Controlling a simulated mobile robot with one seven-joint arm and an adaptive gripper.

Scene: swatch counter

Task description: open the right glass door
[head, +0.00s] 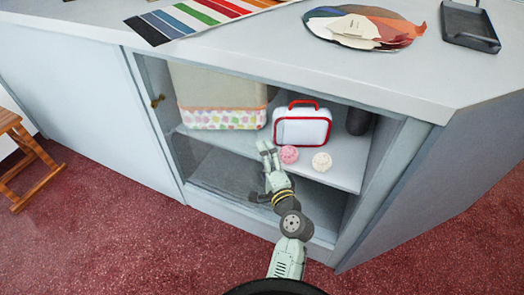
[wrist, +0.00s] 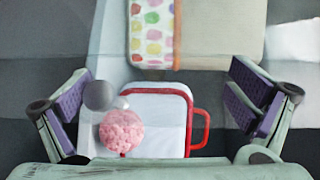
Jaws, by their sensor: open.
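The cabinet front (head: 215,180) has a wide opening on the right side of the counter, and I see faint clear glass across it. The pane edges are hard to make out, so I cannot tell how far the right glass door stands open. My gripper (head: 265,165) is in front of the middle of the opening, open and empty.
Behind the front, a shelf holds a patterned fabric bin (head: 222,118), a white lunchbox with red trim (head: 302,130), a pink ball (head: 289,154) and a white ball (head: 322,161). The counter top (head: 270,35) overhangs. A wooden stool (head: 25,160) stands far left.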

